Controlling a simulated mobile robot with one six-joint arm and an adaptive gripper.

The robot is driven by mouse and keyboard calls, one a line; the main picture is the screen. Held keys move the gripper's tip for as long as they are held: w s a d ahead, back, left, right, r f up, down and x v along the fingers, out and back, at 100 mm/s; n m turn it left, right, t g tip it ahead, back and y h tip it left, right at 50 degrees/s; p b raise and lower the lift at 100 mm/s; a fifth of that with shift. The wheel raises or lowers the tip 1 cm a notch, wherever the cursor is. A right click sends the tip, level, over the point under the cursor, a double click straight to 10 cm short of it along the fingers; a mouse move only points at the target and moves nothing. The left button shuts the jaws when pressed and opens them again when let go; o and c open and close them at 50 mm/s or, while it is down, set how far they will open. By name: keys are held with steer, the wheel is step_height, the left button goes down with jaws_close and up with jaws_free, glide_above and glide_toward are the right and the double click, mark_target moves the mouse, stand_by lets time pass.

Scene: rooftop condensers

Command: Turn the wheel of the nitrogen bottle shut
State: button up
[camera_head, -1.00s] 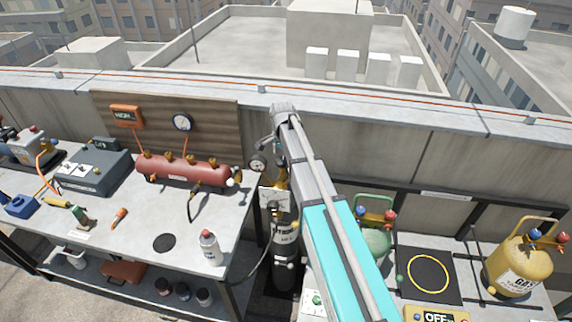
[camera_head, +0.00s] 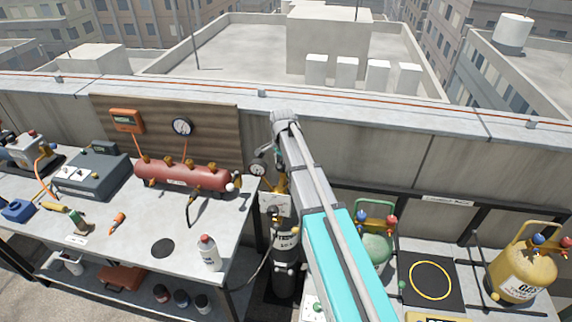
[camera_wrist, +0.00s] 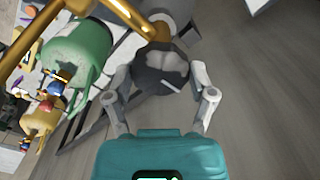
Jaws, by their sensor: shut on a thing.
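The nitrogen bottle (camera_head: 286,277) is a dark cylinder with a pale label, upright between the two benches. A round gauge (camera_head: 258,170) sits beside its top. My arm covers the bottle's valve in the head view, so the wheel is hidden there. In the wrist view the dark wheel (camera_wrist: 163,68) with pale patches lies between the fingers of my gripper (camera_wrist: 160,82). The gripper is shut on the wheel, one finger at each side. A brass pipe (camera_wrist: 135,18) runs behind the wheel. How far the wheel is turned cannot be told.
The left bench carries a red tank (camera_head: 185,177), a white bottle (camera_head: 208,253) and a grey machine (camera_head: 90,177). A green bottle (camera_head: 376,248) and a yellow bottle (camera_head: 522,275) stand to the right. A concrete parapet (camera_head: 420,160) runs behind.

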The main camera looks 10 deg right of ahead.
mark_target(283, 164)
steer(key=shift+s, duration=0.15)
steer(key=shift+c, duration=1)
steer(key=shift+s+d+m, duration=0.1)
steer(key=shift+m, duration=0.4)
steer(key=o, duration=1.1)
steer(key=shift+c, duration=0.2)
steer(key=shift+w+r, duration=0.1)
steer(key=shift+w, duration=0.1)
steer(key=shift+r+p, duration=0.45)
steer(key=shift+p, duration=0.1)
step_height(283, 164, up, 20)
steer(key=p, duration=2)
